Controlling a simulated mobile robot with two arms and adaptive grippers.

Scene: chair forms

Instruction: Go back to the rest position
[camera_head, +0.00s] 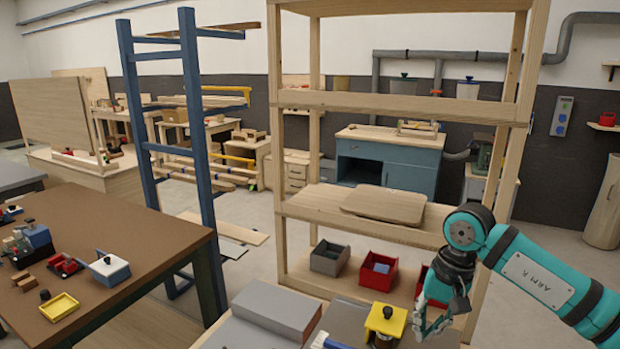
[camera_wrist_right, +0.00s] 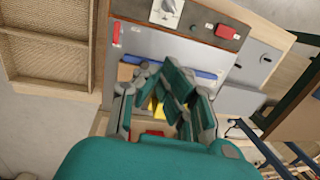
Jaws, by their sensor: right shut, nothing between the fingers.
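My right gripper (camera_head: 425,325) hangs at the end of my teal right arm, in front of the wooden shelf rack (camera_head: 400,101) at the lower right of the head view. It is shut and empty. It is just right of a yellow block with a dark knob (camera_head: 387,320); I cannot tell whether they touch. In the right wrist view the gripper's grey and teal fingers (camera_wrist_right: 168,105) are close together over the bench area. My left gripper is not in view.
A rounded wooden board (camera_head: 384,206) lies on the middle shelf. A grey bin (camera_head: 329,258) and a red bin (camera_head: 378,272) stand on the lower shelf. A grey box (camera_head: 277,307) lies at the front. A brown table (camera_head: 120,225) with small tools stands left.

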